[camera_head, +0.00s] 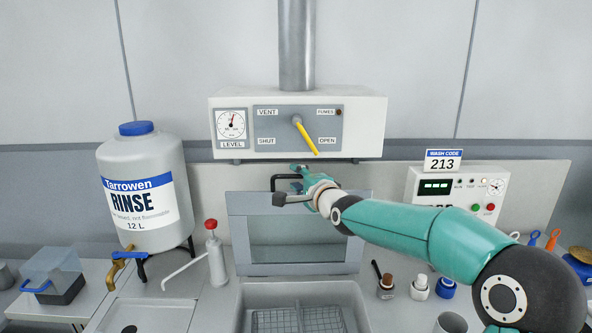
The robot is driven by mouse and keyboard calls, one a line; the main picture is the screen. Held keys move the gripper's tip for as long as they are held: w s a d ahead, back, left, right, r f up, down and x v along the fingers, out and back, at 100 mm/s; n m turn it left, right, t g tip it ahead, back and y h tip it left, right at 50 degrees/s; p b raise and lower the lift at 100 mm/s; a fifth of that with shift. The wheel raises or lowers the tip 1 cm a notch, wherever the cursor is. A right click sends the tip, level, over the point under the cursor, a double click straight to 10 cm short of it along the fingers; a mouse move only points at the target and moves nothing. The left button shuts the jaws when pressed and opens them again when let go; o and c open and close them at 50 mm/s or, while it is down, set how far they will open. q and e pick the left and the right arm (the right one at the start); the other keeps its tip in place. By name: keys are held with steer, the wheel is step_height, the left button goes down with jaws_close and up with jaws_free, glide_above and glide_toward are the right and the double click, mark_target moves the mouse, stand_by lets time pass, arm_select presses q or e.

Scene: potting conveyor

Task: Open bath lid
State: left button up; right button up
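The bath lid (235,228) is a grey frame with a pale window. It stands raised, close to upright, at the back of the bath (251,297). The bath's opening shows in front, with wire baskets inside. The lid's black handle (273,182) is at its top edge. My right gripper (285,184) reaches in from the right to this handle. Its fingers are spread apart, one above and one below the handle; I cannot tell whether they touch it. My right arm covers the lid's upper right corner. My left gripper is out of view.
A control box (372,122) with a yellow lever (305,137) hangs above the lid. A Tarrowen rinse tank (142,170) and red-topped pump (214,255) stand left. Small bottles (420,287) and a wash code panel (412,185) are right. A clear-lidded box (55,272) sits far left.

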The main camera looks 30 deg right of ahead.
steer(key=shift+w+d+f, duration=0.1)
steer(key=shift+w, duration=0.65)
steer(key=shift+c, duration=0.2)
jaws_close()
